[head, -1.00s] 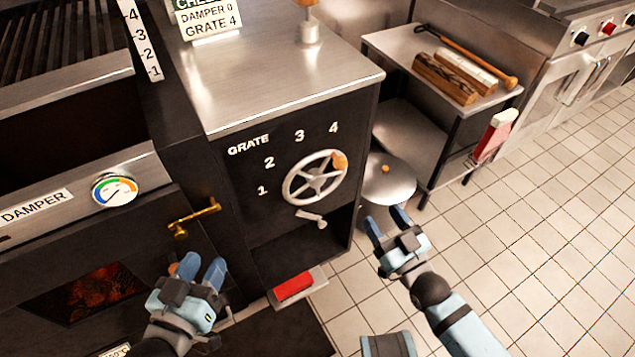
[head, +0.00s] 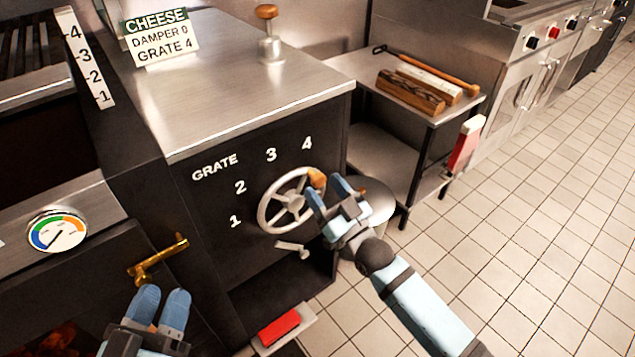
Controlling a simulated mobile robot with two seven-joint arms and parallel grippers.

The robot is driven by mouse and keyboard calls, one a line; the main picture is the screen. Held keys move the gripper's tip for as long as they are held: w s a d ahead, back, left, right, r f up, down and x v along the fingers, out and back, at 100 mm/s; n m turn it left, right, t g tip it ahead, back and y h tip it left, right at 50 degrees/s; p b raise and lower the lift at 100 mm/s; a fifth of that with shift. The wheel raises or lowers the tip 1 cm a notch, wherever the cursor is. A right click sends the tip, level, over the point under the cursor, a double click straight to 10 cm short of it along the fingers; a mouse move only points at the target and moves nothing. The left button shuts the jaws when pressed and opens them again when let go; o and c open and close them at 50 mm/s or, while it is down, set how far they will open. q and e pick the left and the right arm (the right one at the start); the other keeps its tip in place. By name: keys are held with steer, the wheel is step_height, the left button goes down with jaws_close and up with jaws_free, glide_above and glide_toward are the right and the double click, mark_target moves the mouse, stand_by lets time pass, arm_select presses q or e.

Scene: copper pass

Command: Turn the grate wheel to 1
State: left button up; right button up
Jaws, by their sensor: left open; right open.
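The grate wheel (head: 272,222) is a light grey spoked wheel on the dark front panel. Its orange-brown knob (head: 317,178) is at the upper right of the rim, nearest the number 4 (head: 307,143). The number 1 (head: 235,221) is at the wheel's left. My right gripper (head: 333,190) is open at the wheel's right edge, with its fingertips close to the knob. I cannot tell whether they touch it. My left gripper (head: 160,305) is open and empty at the lower left, below the brass handle.
A small grey lever (head: 292,248) sits just below the wheel. A brass handle (head: 158,262) sticks out at the left. A side table (head: 345,68) with wooden logs stands behind right. The tiled floor at right is clear.

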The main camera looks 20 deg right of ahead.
steer(key=shift+x, duration=1.45)
steer(key=shift+c, duration=0.4)
jaws_close()
